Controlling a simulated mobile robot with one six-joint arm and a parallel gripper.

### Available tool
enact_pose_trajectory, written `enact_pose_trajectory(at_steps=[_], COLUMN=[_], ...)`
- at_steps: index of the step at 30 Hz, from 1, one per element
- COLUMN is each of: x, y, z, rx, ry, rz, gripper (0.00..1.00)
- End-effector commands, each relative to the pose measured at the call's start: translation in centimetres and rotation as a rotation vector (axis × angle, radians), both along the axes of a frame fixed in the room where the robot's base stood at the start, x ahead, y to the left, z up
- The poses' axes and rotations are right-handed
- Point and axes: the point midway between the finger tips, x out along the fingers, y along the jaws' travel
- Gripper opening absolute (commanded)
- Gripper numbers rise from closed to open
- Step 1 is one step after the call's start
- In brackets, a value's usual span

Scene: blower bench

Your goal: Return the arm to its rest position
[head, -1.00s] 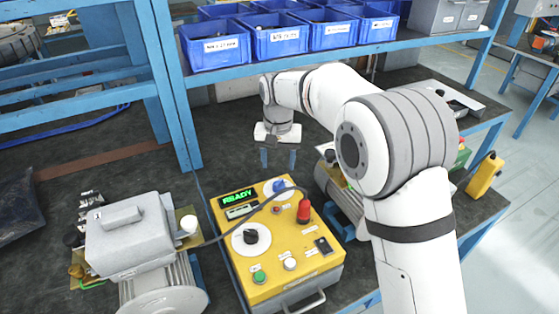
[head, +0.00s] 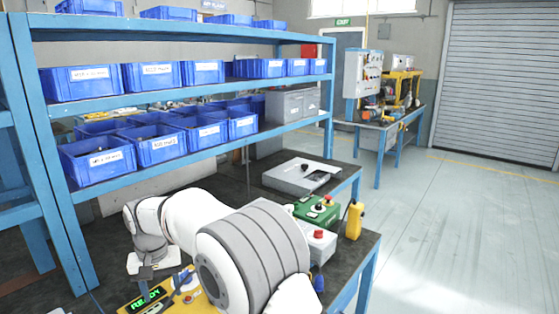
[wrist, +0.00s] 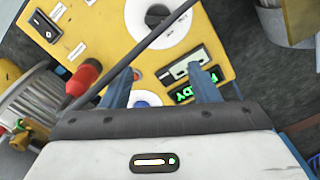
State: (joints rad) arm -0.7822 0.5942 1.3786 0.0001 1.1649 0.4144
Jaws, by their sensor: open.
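My gripper (wrist: 160,90) shows in the wrist view with its two blue fingers apart and nothing between them. It hangs above the yellow control box (wrist: 235,25). The box has a green READY display (wrist: 195,88), a red knob (wrist: 84,78) and a white dial plate (wrist: 165,22). A dark cable crosses the box. In the head view my white arm reaches over the bench, and the wrist end shows at the lower left.
A blue shelf rack (head: 180,99) with several blue bins stands behind the arm. The floor (head: 450,220) to the right is clear.

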Motion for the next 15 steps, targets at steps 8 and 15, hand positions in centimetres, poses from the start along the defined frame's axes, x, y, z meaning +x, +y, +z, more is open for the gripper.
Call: enact_pose_trajectory(at_steps=[8,15], x=[0.9,1.3], y=[-4.3,-10.0], z=[2.0,4.2], rx=[0.012,0.026], ry=[-0.014,-0.034], rz=[-0.033,-0.072], gripper=[0.55,0.55])
